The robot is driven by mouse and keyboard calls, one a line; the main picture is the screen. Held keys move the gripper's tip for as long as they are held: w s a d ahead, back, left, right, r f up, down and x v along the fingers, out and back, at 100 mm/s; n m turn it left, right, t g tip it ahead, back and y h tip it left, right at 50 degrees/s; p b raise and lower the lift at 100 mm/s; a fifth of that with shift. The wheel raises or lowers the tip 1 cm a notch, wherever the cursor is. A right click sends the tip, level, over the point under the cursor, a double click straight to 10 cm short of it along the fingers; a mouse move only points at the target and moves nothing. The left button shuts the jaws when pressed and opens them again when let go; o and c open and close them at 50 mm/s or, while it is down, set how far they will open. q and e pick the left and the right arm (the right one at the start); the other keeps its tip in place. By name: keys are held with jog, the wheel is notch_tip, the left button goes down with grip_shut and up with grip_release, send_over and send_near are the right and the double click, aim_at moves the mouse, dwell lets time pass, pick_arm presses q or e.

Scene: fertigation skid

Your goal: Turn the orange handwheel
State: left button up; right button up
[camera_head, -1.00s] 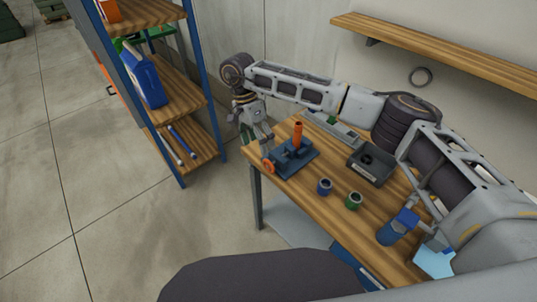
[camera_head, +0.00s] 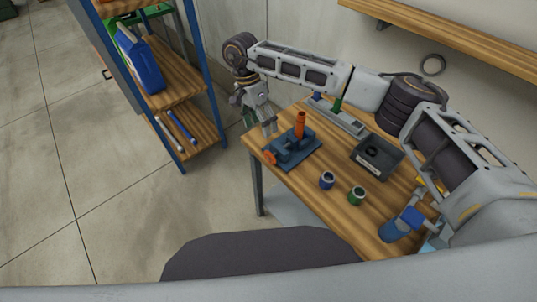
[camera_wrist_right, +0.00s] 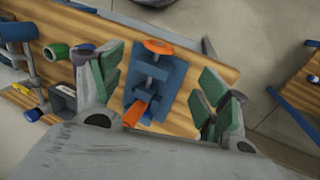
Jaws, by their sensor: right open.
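The orange handwheel (camera_head: 270,157) is on the near left end of a blue fixture (camera_head: 290,150) at the bench's left corner. An orange upright post (camera_head: 300,126) rises from the fixture. In the right wrist view the handwheel (camera_wrist_right: 159,47) shows edge-on at the fixture's far end, with the post (camera_wrist_right: 138,110) nearer the camera. My right gripper (camera_head: 259,122) hangs behind and left of the post, pointing down. In the wrist view its green-padded fingers (camera_wrist_right: 163,88) are spread wide on either side of the fixture, with nothing between them held. My left gripper is out of view.
A blue-framed shelf (camera_head: 183,90) stands left. Floor is clear between shelf and bench.

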aim_at(267, 152)
pick_arm(q)
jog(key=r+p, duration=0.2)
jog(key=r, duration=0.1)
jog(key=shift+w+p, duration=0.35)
jog(key=shift+p, duration=0.05)
pick_arm(e)
jog(key=x, duration=1.3)
jog(key=shift+s+d, duration=0.1)
jog(key=c, duration=1)
